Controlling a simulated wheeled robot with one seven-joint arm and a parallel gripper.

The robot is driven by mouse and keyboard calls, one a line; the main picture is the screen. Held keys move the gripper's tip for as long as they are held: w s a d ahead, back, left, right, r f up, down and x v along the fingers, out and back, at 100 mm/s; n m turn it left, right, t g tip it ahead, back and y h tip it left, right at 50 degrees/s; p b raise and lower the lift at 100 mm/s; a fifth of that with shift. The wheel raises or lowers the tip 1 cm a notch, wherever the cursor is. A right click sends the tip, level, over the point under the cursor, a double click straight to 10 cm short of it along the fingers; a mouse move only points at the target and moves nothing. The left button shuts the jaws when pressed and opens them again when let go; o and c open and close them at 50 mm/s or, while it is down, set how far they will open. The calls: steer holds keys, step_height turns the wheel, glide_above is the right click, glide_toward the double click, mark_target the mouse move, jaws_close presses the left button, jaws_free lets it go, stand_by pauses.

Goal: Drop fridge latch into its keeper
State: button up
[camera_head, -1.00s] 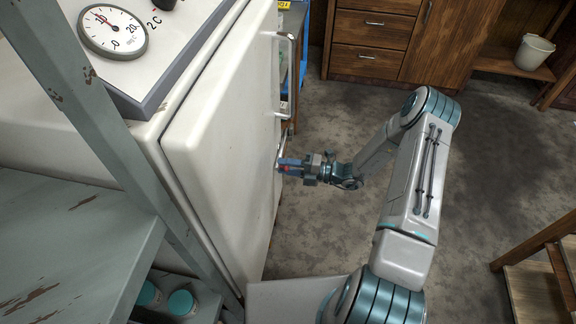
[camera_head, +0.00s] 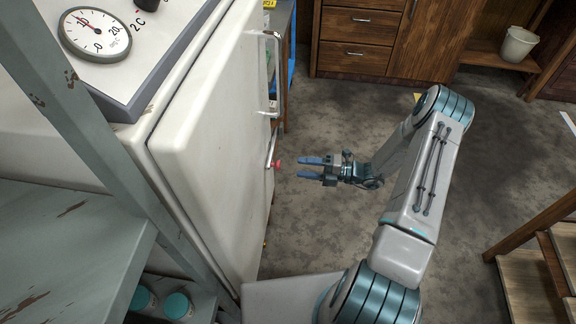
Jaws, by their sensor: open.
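The fridge (camera_head: 210,130) is a white cabinet with its large door facing right. The fridge latch (camera_head: 272,150) is a short metal lever with a red knob (camera_head: 276,163) on the door's right edge, below the long door handle (camera_head: 277,75). The lever slants, with its knob at the lower end. The keeper is too small to make out, so I cannot tell whether the latch sits in it. My gripper (camera_head: 305,168) is open and empty, its two blue fingers pointing left toward the red knob, with a small gap between them and the knob.
A gauge (camera_head: 95,33) sits on the panel atop the fridge. A grey-green shelf frame (camera_head: 90,140) stands close at left. Wooden drawers (camera_head: 360,38) and a white bucket (camera_head: 518,45) are at the back. A wooden rack (camera_head: 540,245) is at right. The floor between is clear.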

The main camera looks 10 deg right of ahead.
steer(key=v, duration=0.5)
stand_by(0.9)
steer(key=s+a+r+n+g+h+p, duration=0.3)
steer(key=s+r+n+g+h, duration=0.1)
steer(key=r+n, duration=0.65)
steer(key=s+a+r+n+g+h+p, duration=0.25)
steer(key=s+r+n+g+h, duration=0.2)
steer(key=r+n, duration=0.6)
steer(key=s+r+n+t+h+p, duration=0.2)
steer(key=s+r+n, duration=0.4)
steer(key=r+n, duration=0.3)
steer(key=s+d+r+n+t+h+p, duration=0.1)
steer(key=s+r+n+t+h+p, duration=0.2)
steer(key=s+r+n+h, duration=0.3)
steer(key=shift+d+r+n+t+h, duration=0.3)
steer(key=shift+r+n+t+h, duration=0.25)
steer(key=shift+r+n, duration=1.25)
steer(key=shift+r, duration=0.15)
